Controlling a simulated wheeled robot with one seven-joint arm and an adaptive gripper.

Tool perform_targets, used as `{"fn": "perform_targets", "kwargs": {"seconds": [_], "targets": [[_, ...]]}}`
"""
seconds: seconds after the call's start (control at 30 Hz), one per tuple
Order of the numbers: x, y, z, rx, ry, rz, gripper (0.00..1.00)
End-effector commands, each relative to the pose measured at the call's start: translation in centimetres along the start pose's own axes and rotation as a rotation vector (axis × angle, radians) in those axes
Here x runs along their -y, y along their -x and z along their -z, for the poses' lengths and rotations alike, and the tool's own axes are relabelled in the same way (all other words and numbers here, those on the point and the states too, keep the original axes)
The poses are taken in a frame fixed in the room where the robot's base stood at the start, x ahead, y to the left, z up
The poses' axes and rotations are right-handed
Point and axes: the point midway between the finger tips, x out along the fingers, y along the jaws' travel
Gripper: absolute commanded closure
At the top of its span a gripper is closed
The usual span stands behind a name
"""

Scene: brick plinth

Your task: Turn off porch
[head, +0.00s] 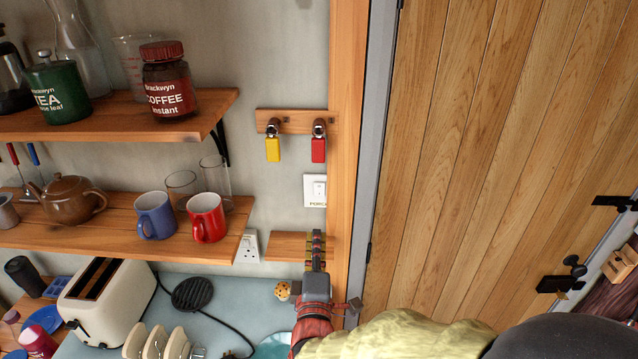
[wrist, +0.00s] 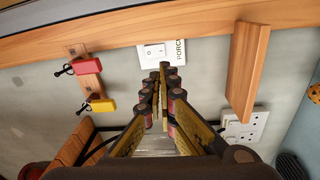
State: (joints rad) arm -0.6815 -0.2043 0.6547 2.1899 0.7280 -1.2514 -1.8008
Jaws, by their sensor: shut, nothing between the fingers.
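The porch switch (head: 318,189) is a white wall plate with a rocker and a label below it. It is on the wall left of the wooden door frame, under the key hooks. In the wrist view the switch (wrist: 154,52) is at the top middle, with part of the label "PORCH" beside it. My gripper (head: 317,236) is shut and empty. It is below the switch in the head view, in front of a small wooden ledge. In the wrist view my fingertips (wrist: 164,72) overlap the plate's edge; I cannot tell whether they touch it.
A yellow key tag (head: 273,149) and a red key tag (head: 318,150) hang above the switch. The small ledge (head: 285,246) and a socket (head: 247,246) are near my gripper. Shelves with mugs and jars are at left. The wooden door (head: 480,150) is at right.

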Motion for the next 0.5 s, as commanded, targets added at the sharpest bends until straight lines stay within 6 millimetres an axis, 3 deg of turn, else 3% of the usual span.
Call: {"fn": "perform_targets", "kwargs": {"seconds": [0.17,0.5], "targets": [[-0.7,0.62,0.17,0.025,0.095,-0.053,1.0],[-0.74,0.59,0.08,0.028,0.101,-0.059,1.0]]}}
